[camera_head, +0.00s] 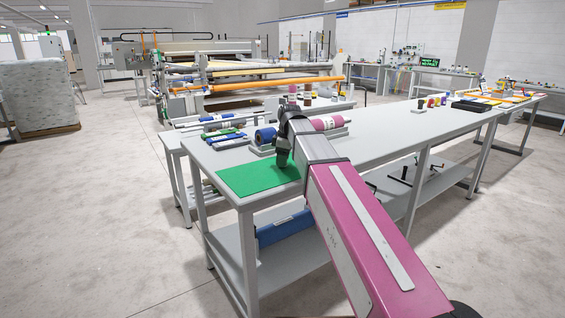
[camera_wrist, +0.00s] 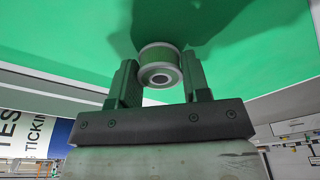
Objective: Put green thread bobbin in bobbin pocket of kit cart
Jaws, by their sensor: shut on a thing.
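The green thread bobbin (camera_wrist: 157,66) shows in the wrist view as a small spool with pale rims, between the two fingers of my gripper (camera_wrist: 158,82). My gripper is shut on it, and a green mat (camera_wrist: 60,40) fills the view behind it. A shadow of the gripper and bobbin lies on the mat. In the head view my gripper (camera_head: 283,160) is over the right part of the green mat (camera_head: 245,178), at the near left end of the long table; the bobbin is not discernible there. I cannot make out the kit cart or its bobbin pocket.
A blue roll (camera_head: 265,136) and a pink roll (camera_head: 327,123) lie just behind my gripper on the grey table (camera_head: 375,142). Several spools stand farther back. The table's middle stretch is mostly clear. Open floor (camera_head: 90,220) lies to the left.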

